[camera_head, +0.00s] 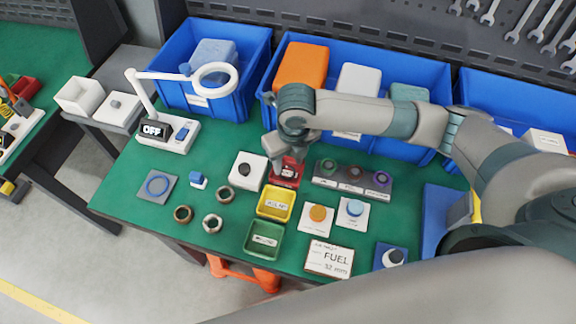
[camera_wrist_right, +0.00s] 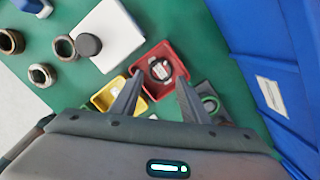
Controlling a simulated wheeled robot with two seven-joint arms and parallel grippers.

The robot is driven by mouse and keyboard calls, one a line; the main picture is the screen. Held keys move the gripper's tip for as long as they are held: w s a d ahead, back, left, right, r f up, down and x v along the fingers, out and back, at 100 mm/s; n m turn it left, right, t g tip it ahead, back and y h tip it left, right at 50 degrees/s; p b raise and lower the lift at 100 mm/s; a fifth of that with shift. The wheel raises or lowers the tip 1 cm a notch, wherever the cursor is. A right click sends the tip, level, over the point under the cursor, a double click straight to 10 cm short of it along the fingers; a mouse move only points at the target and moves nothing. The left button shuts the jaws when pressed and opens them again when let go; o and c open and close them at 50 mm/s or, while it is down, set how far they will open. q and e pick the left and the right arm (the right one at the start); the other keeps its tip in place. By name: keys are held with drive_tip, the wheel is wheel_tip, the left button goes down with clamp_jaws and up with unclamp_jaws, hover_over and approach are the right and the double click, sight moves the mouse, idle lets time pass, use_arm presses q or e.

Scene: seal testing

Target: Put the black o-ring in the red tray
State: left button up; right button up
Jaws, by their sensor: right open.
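The red tray (camera_head: 294,182) stands behind the yellow tray; it also shows in the right wrist view (camera_wrist_right: 180,62). A black ring, which looks like the black o-ring (camera_wrist_right: 151,71), lies inside the red tray around its pale label. My right gripper (camera_head: 287,160) is over the red tray. In the right wrist view its two fingers (camera_wrist_right: 159,80) are apart with nothing held between them, and the ring shows just beyond the tips. The gripper partly covers the tray in the head view. My left gripper is not in view.
A yellow tray (camera_head: 276,216) and a green tray (camera_head: 249,248) stand in front. A rack with coloured rings (camera_head: 350,188) is close on the right. A white block with a black top (camera_head: 236,180) is on the left. Blue bins (camera_head: 435,80) line the back.

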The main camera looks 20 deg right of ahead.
sight(290, 177)
wheel_tip(290, 177, up, 8)
drive_tip(key=s+b, duration=0.1)
drive_tip(key=shift+r+b, duration=0.2)
drive_tip(key=shift+b, duration=0.1)
drive_tip(key=shift+d, duration=0.15)
idle(0.3)
